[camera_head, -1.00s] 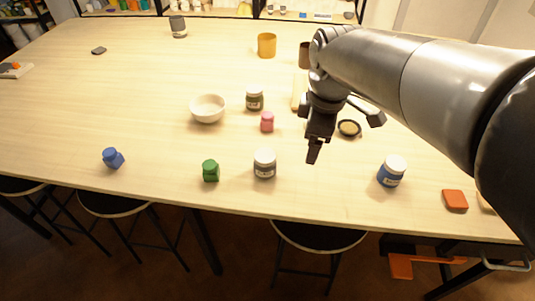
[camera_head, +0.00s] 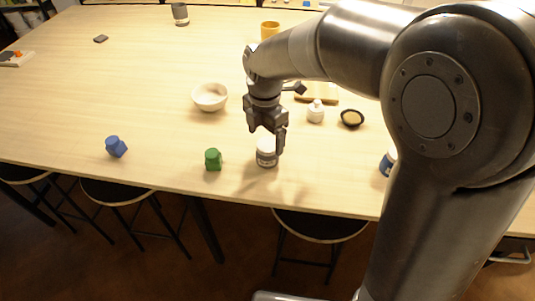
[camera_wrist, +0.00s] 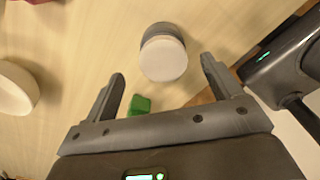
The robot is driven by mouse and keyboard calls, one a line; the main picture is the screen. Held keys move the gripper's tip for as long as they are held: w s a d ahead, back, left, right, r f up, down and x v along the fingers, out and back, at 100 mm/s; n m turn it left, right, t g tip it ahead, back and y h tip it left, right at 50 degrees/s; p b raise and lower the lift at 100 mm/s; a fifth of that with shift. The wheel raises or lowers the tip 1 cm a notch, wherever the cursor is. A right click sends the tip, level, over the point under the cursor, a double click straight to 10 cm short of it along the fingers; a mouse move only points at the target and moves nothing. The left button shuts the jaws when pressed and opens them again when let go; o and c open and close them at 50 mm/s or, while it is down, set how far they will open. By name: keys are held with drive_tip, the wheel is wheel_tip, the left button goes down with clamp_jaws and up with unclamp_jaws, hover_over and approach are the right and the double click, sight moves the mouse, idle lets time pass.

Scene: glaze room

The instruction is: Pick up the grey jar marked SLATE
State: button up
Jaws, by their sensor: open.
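A grey jar with a white lid (camera_head: 267,160) stands upright near the table's front edge. Its label is too small to read. In the wrist view the same jar shows its white lid (camera_wrist: 163,60) and grey body, ahead of the open fingers and roughly midway between them. My gripper (camera_head: 266,138) is open, points down and is right over the jar, partly covering it in the head view. The wrist view shows my gripper (camera_wrist: 162,72) with nothing held. I cannot tell whether a finger touches the jar.
A green object (camera_head: 213,159) stands just left of the jar, a blue one (camera_head: 116,146) farther left. A white bowl (camera_head: 209,97) is behind. A small white bottle (camera_head: 315,111) and a black dish (camera_head: 352,118) are right. A blue jar (camera_head: 387,164) is partly behind my arm.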

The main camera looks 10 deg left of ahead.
sight(267, 144)
drive_tip(key=f, duration=0.5)
drive_tip(key=shift+d+f, duration=0.15)
drive_tip(key=shift+d, duration=0.1)
drive_tip(key=c, duration=1.2)
